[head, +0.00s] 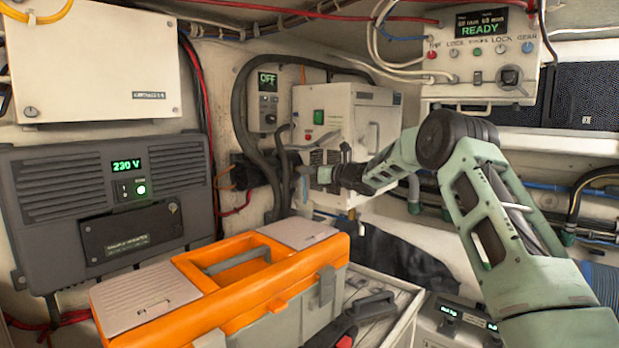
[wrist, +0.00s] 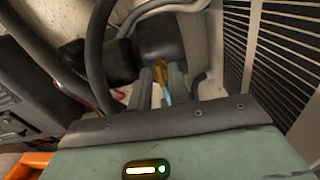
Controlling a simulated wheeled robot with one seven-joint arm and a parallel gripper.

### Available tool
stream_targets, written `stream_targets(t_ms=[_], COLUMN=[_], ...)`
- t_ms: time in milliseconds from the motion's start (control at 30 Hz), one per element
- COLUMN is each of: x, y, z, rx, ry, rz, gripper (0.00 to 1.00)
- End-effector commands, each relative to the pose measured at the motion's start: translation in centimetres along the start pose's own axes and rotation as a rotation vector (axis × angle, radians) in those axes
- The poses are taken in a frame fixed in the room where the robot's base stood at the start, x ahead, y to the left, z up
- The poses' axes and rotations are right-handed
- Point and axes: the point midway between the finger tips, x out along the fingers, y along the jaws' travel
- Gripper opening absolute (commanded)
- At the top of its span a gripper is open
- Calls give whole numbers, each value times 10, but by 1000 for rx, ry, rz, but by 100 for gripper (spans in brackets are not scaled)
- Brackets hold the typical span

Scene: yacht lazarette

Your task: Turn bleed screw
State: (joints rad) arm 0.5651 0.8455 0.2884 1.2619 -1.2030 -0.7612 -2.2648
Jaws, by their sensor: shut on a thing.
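My gripper (head: 308,176) reaches in from the right in the head view, at the lower left of a white boxed unit (head: 338,115), beside dark hoses. In the wrist view my gripper (wrist: 161,84) has its two dark fingers close together on a small brass-yellow piece, which looks like the bleed screw (wrist: 160,72). A light blue bit (wrist: 167,97) shows between the fingers just below it. A dark rounded body (wrist: 158,40) lies right behind the fingertips. In the head view the screw is hidden by the gripper and hoses. How far it is turned cannot be told.
Thick dark hoses (head: 240,110) curve close to my gripper. A vented panel (wrist: 262,50) stands to the right in the wrist view. An orange toolbox (head: 280,290) stands in front below. A grey 230 V unit (head: 110,210) is at the left.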

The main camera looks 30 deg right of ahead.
Motion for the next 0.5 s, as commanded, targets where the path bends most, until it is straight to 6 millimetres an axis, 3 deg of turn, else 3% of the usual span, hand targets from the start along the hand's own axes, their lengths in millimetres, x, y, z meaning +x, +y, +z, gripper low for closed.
stream_targets(t_ms=[133, 500], x=[1, 0], y=[0, -1], z=[-7, -2], rx=[80, 400], ry=[-3, -2], rz=[1, 1], gripper=[0, 0])
